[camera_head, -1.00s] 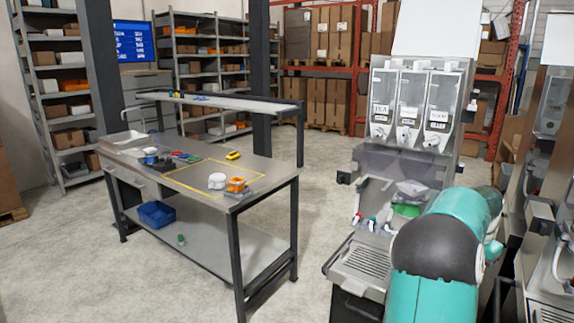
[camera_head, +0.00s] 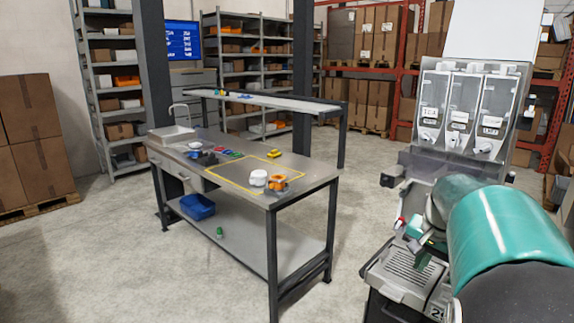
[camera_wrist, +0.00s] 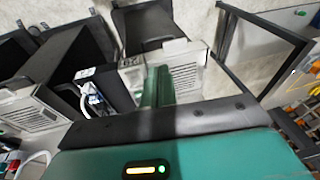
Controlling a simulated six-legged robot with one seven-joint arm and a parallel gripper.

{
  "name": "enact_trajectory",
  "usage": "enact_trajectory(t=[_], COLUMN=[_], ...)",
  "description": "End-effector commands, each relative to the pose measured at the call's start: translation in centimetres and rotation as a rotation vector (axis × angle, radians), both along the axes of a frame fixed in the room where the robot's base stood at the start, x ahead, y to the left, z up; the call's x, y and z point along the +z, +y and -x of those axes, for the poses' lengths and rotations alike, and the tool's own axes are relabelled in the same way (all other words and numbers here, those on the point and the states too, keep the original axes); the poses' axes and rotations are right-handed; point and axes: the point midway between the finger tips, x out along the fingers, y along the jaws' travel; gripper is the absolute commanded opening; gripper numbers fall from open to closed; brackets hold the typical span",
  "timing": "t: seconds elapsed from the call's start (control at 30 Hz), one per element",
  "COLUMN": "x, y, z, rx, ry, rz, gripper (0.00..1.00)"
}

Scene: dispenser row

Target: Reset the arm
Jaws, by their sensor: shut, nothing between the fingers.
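My teal arm reaches in from the lower right of the head view, in front of the dispenser machine (camera_head: 465,110). My gripper (camera_wrist: 157,74) shows in the wrist view as shut green fingers with nothing held between them. In the head view the arm's far end is partly hidden, close above the drip tray (camera_head: 405,268).
A steel workbench (camera_head: 300,190) with a white cup (camera_head: 258,178) and an orange item (camera_head: 278,183) stands at the left. A blue bin (camera_head: 197,207) sits on its lower shelf. Open floor lies between bench and machine. Stacked boxes (camera_head: 30,130) stand far left.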

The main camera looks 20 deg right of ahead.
Motion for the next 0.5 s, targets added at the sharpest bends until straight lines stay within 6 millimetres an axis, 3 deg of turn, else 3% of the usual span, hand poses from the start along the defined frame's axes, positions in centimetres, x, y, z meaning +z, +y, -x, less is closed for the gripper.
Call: enact_trajectory(t=[0.03, 0.2, 0.37, 0.5], x=[0.7, 1.9, 1.9, 1.2], y=[3.3, 12.8, 20.8, 26.7], z=[-0.2, 0.6, 2.8, 5.8], rx=[0.074, 0.313, 0.536, 0.728], ry=[-0.02, -0.067, -0.105, -0.137], rz=[0.008, 0.051, 0.11, 0.178], gripper=[0.0, 0.0, 0.0, 0.0])
